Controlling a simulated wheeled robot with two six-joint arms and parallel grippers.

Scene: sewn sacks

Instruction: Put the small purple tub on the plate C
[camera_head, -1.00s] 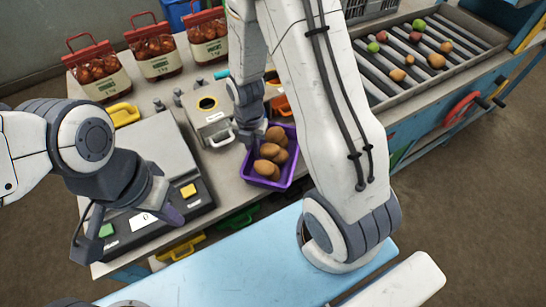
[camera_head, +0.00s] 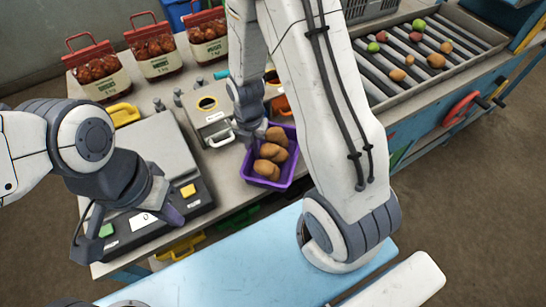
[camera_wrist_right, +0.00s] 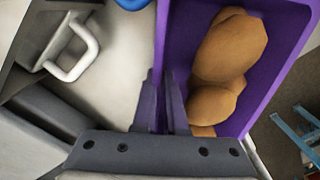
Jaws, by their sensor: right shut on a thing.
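The small purple tub (camera_head: 262,180) holds several brown potatoes and is at the front edge of the grey bench, beside my right arm. In the right wrist view my right gripper (camera_wrist_right: 162,95) is shut on the purple tub's side wall (camera_wrist_right: 179,35), with the potatoes to the right of the fingers. In the head view my right gripper (camera_head: 258,135) is at the tub's far left side. My left gripper (camera_head: 130,215) is over the front of the scale; its jaw state is unclear. I cannot make out a letter C on any plate.
A scale with a flat grey plate (camera_head: 150,150) stands left of the tub. A grey box with a round opening (camera_head: 207,104) and white handle stands behind the tub. Red-topped produce bags (camera_head: 155,52) line the back. A roller tray (camera_head: 455,75) with loose produce is at right.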

